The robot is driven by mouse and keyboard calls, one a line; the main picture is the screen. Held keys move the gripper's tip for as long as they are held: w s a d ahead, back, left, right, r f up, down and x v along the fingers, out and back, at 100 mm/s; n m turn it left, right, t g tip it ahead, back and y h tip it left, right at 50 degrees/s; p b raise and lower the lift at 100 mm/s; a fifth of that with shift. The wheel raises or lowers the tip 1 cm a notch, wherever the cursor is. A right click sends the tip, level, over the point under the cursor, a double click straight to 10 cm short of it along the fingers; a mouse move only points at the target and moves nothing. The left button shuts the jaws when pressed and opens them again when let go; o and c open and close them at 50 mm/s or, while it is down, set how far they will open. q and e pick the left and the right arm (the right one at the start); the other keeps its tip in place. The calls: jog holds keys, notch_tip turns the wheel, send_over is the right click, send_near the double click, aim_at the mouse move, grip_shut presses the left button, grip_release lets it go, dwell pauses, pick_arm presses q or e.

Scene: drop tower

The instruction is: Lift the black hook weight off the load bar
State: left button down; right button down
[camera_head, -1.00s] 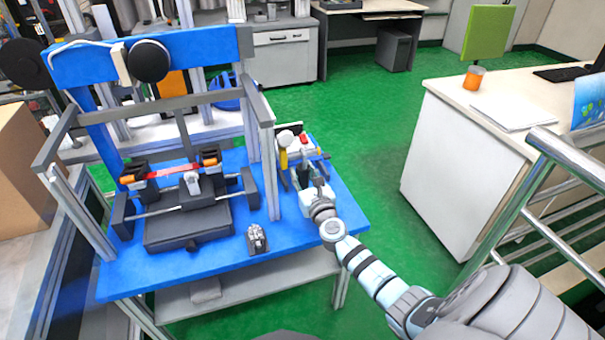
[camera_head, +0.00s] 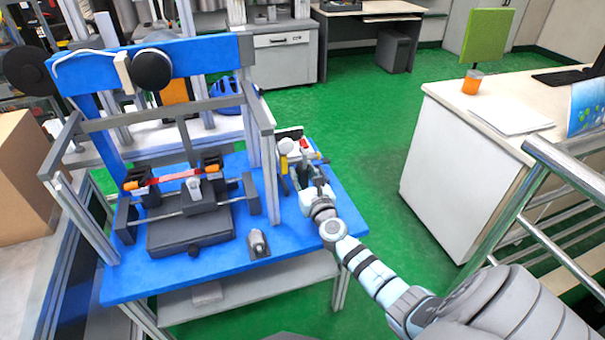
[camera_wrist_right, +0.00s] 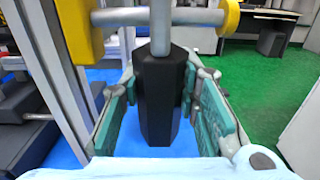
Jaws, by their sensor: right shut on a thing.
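The black hook weight (camera_wrist_right: 160,100) is a dark faceted block, upright between the fingers of my right gripper (camera_wrist_right: 158,115) in the right wrist view. A grey rod rises from its top to the grey load bar (camera_wrist_right: 190,17), which has yellow end discs. I cannot tell whether the hook still bears on the bar. In the head view my right gripper (camera_head: 313,185) is at the right side of the blue table, beside the frame, shut on the weight. The weight is not clear there. My left gripper is out of view.
A blue test frame with grey posts stands on the blue table (camera_head: 285,262), left of my right gripper. A small grey object (camera_head: 258,243) lies near the front edge. A white cabinet (camera_head: 450,170) and a metal railing (camera_head: 535,200) are to the right.

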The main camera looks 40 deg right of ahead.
aim_at(305, 178)
jog(key=shift+s+r, duration=0.1)
jog(key=shift+s, duration=0.05)
jog(key=shift+p+v, duration=0.55)
jog(key=shift+v, duration=0.75)
jog(key=shift+p+v, duration=0.3)
jog(key=shift+v, duration=1.95)
jog(key=shift+a, duration=0.1)
